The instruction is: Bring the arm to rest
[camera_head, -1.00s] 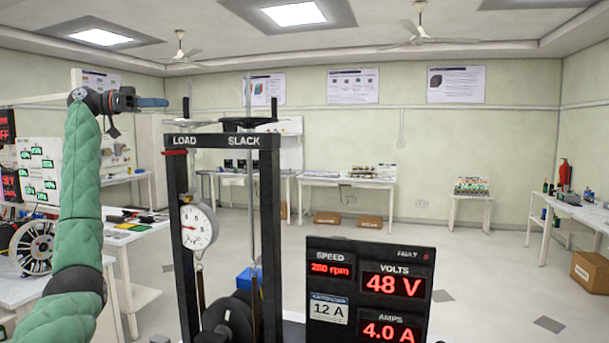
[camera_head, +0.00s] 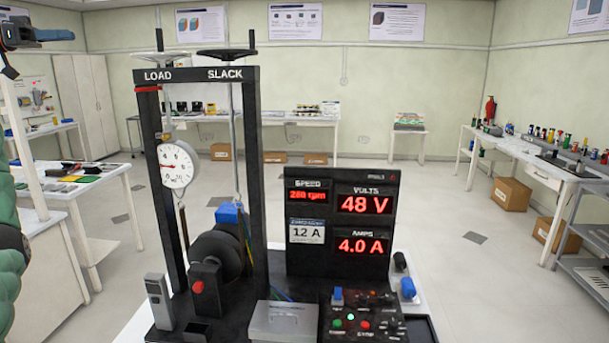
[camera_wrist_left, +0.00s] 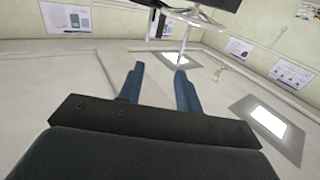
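My left gripper (camera_head: 60,34) is at the upper left edge of the head view, with its blue fingers pointing right. It is in the air, left of the rig and apart from it. My green-sleeved left arm (camera_head: 10,240) shows only in part along the left edge. In the left wrist view the two blue fingers of the left gripper (camera_wrist_left: 158,68) stand apart with nothing between them. Behind them are walls, posters and ceiling lights. My right gripper is in neither view.
A black test rig frame (camera_head: 253,180) with a dial gauge (camera_head: 177,165) stands ahead. A display panel (camera_head: 340,260) reading 48 V and 4.0 A is beside it. A side table (camera_head: 85,202) is at left, a bench (camera_head: 535,158) at right. Open floor lies beyond.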

